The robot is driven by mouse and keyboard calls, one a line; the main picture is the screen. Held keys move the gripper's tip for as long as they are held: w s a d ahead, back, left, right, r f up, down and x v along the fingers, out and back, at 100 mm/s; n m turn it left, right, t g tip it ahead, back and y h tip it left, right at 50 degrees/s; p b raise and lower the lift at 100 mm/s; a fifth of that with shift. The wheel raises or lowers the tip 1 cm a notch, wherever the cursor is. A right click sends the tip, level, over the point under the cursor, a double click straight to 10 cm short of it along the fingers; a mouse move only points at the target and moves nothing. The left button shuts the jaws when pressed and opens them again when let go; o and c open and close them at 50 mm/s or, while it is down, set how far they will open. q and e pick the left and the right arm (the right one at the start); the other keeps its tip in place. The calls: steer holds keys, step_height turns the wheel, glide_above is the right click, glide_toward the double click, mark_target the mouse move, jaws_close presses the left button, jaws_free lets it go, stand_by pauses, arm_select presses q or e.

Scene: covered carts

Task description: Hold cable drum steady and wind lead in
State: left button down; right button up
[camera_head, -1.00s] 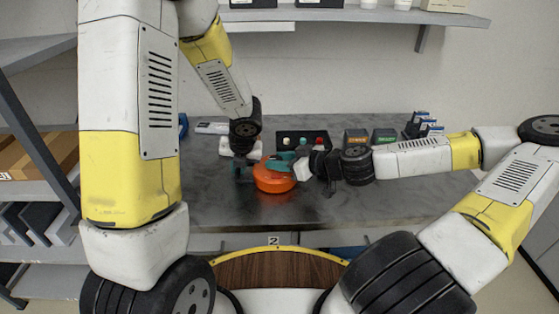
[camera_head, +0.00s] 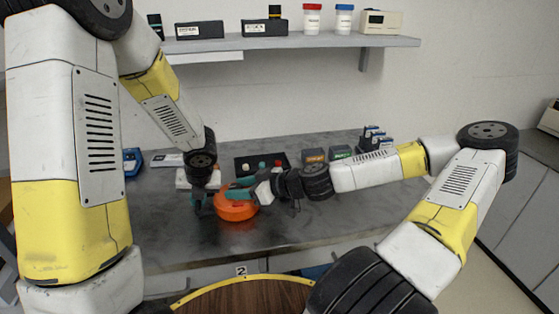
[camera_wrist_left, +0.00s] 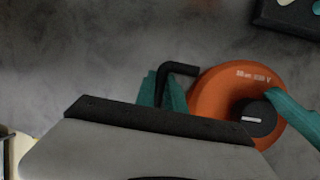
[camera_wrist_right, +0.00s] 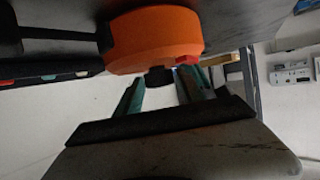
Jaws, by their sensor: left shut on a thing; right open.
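The orange cable drum (camera_head: 235,208) lies flat on the grey bench (camera_head: 300,220); it also shows in the left wrist view (camera_wrist_left: 212,95) and right wrist view (camera_wrist_right: 155,40). A black bent bar (camera_wrist_left: 178,68) sticks out from its side. My left gripper (camera_head: 201,205) is shut at this bar, its teal fingers (camera_wrist_left: 162,90) beside the drum; the grip itself is partly hidden. My right gripper (camera_head: 240,190) is open over the drum, its fingers (camera_wrist_right: 160,95) either side of the black hub knob (camera_wrist_right: 158,76). A small red part (camera_wrist_right: 187,60) shows on the drum's rim. I cannot make out the lead's run.
A black tray with coloured knobs (camera_head: 262,165) stands behind the drum. Small labelled boxes (camera_head: 327,155) stand to its right, and a blue device (camera_head: 132,160) at the far left. A shelf (camera_head: 300,43) hangs above. The bench's front right is clear.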

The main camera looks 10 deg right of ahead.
steer(key=n+g, duration=0.1)
steer(key=n+g+y, duration=0.1)
steer(key=n+g, duration=0.1)
steer(key=n+g+y, duration=0.1)
steer(key=n+g, duration=0.1)
steer(key=shift+w+d, duration=0.1)
steer(key=shift+w, duration=0.3)
steer(key=n+g, duration=0.1)
steer(key=g, duration=0.1)
steer(key=n+g, duration=0.4)
steer(key=shift+w+r, duration=0.1)
steer(key=shift+w, duration=0.25)
steer(key=v, duration=1.1)
steer(key=s+d+r+m+t+h, duration=0.1)
steer(key=s+r+m+t+h, duration=0.3)
steer(key=s+r+m, duration=0.4)
steer(key=s+d+r+m+t+h, duration=0.1)
steer(key=s+r+m+t+h, duration=0.3)
steer(key=s+r+m, duration=0.5)
steer(key=shift+s+d+m+t+h, duration=0.4)
steer(key=shift+s+m+h, duration=0.8)
steer(key=shift+s+m, duration=1.2)
steer(key=shift+w+r, duration=0.1)
steer(key=shift+w, duration=0.05)
